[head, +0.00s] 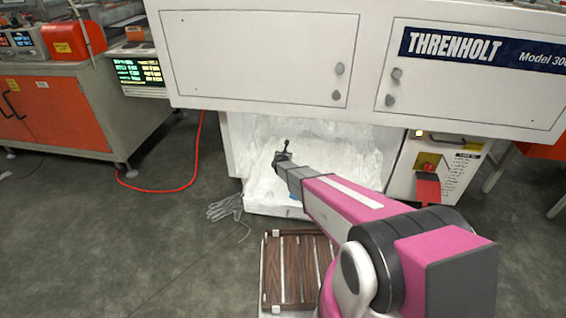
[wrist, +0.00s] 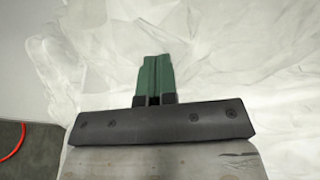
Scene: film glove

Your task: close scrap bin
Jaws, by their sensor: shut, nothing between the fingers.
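The scrap bin (head: 255,205) is the open white compartment low under the machine, filled with crumpled clear and white film (head: 262,152). It stands open at the front in the head view. My gripper (head: 285,150) reaches into the opening, in front of or over the film. In the wrist view my gripper (wrist: 157,75) shows its green fingers together with nothing between them, and film (wrist: 230,60) fills the background. I cannot tell whether the fingertips touch the film. My arm hides part of the bin's right side.
A grey glove (head: 226,207) lies on the floor at the bin's left front corner. A brown slatted pallet (head: 290,265) lies in front of the bin. A red hose (head: 170,189) runs along the floor at left. A control box (head: 428,165) stands right of the bin.

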